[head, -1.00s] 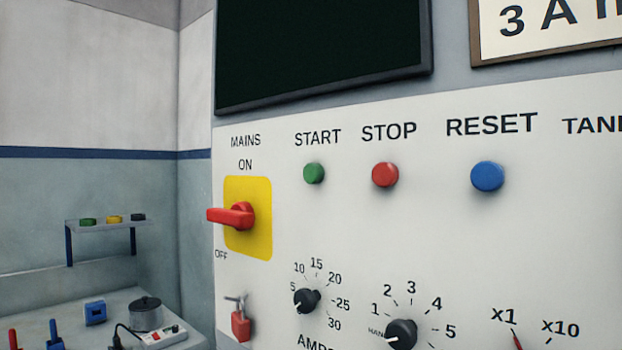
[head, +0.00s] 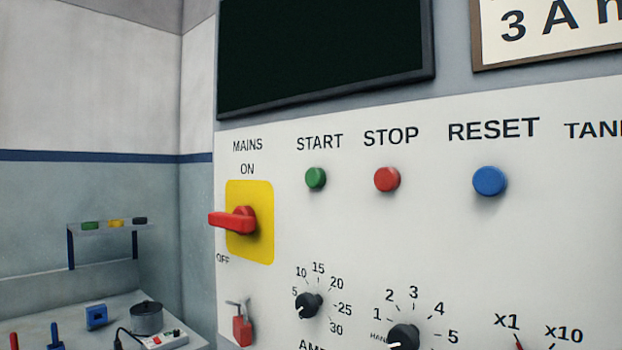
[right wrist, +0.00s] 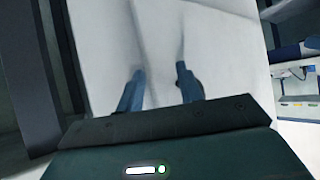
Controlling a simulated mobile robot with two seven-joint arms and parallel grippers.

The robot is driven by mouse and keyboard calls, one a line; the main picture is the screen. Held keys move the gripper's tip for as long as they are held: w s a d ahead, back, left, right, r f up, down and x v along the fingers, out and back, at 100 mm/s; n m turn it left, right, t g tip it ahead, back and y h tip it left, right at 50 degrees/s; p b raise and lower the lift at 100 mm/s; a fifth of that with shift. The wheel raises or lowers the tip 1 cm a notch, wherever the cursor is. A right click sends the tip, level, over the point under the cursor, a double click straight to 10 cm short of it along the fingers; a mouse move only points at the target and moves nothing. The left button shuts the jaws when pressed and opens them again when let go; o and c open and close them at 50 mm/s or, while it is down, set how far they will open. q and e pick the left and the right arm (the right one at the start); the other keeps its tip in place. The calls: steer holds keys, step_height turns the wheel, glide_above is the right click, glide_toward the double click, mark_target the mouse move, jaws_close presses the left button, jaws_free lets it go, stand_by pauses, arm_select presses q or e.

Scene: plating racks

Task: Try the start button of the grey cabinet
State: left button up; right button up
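The grey cabinet's pale front panel (head: 440,230) fills the right of the head view. The green start button (head: 316,178) sits under the word START, beside the red stop button (head: 387,179) and the blue reset button (head: 489,181). The red mains switch (head: 233,220) on its yellow plate has its handle pointing left, level, between the ON and OFF marks. My right gripper (right wrist: 159,76) shows only in the right wrist view; its fingers are apart with nothing between them, in front of a pale surface. My left gripper is out of view.
Black dials (head: 309,305) sit below the buttons. A dark screen (head: 325,55) is above. At left, a bench holds a pot (head: 146,318), a power strip (head: 165,340) and a blue device (head: 96,317), with a small shelf (head: 104,229) above.

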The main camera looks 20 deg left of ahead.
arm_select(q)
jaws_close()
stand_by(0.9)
